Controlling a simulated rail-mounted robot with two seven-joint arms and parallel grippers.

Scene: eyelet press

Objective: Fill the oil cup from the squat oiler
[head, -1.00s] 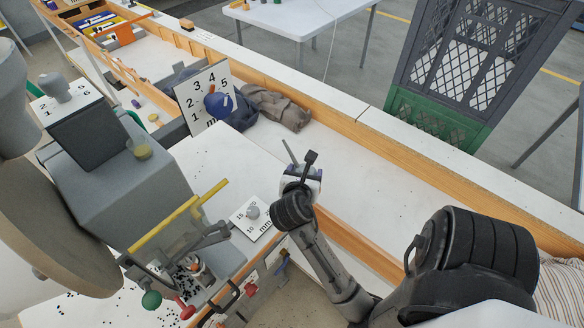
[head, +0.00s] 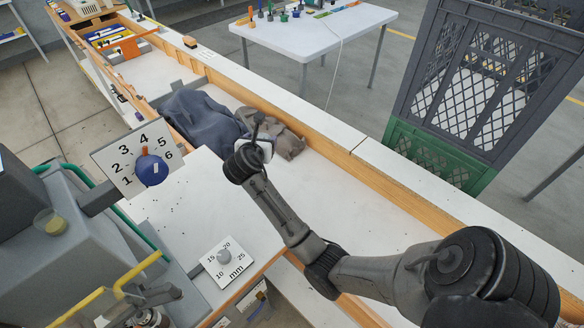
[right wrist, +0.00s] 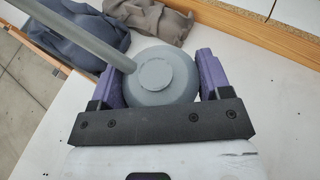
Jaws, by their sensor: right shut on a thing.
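The squat oiler (right wrist: 165,74) is a round grey can with a raised cap and a long straight spout running to the upper left in the right wrist view. My right gripper (right wrist: 162,82) is shut on it, with a purple finger on each side of the body. In the head view my right gripper (head: 258,150) is above the bench by the dark cloths, and the oiler is mostly hidden by the wrist. A small yellowish cup (head: 50,222), which looks like the oil cup, sits on the grey press at the left, well apart from the oiler. My left gripper is not in view.
A numbered dial plate with a blue knob (head: 152,170) stands between press and gripper. A mm dial (head: 225,258) lies on the white bench top. Dark cloths (head: 200,115) lie behind. A yellow bar (head: 138,272) is at the press front. A wooden rail (head: 340,160) edges the bench.

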